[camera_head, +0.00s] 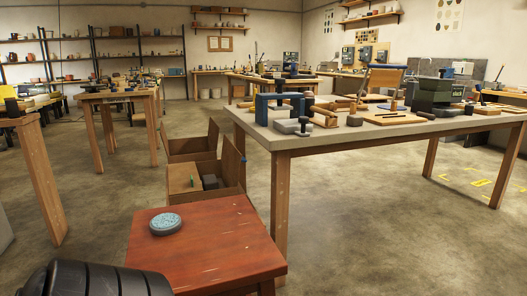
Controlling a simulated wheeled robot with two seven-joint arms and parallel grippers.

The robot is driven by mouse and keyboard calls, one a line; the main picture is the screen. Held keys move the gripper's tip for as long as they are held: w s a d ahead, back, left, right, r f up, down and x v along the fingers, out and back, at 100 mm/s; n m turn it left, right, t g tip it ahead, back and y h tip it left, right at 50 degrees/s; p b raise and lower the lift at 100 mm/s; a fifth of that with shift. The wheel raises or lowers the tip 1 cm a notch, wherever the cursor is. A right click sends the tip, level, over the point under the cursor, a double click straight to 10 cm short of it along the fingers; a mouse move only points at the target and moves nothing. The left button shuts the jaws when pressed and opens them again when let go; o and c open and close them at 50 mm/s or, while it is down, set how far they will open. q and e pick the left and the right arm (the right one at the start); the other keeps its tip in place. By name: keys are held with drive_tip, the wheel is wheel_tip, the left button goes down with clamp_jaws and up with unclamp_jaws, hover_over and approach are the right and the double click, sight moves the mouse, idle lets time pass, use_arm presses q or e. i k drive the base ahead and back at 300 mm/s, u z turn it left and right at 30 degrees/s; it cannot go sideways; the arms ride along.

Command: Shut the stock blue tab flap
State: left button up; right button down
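Two brown open boxes stand on the floor left of the big table. The nearer box (184,180) has a raised flap or panel (232,163) on its right side, and dark items (210,182) show inside it. The farther box (188,146) also has a raised panel (213,137) at its right. I cannot make out a blue tab on either box, so I cannot tell which one is the stock box. The lower part of the nearer box is hidden behind the red-brown table. Neither of my grippers is in view.
A red-brown table (200,240) with a round blue-green tin (165,224) stands in front of the boxes. Open concrete floor lies to the left of the boxes.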

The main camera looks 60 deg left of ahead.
sight(232, 157)
drive_tip(key=i, duration=1.85)
drive_tip(key=u, duration=3.1)
drive_tip(key=k, duration=0.6)
drive_tip(key=z, duration=0.45)
drive_tip(key=i, duration=1.35)
drive_tip(key=z, duration=0.1)
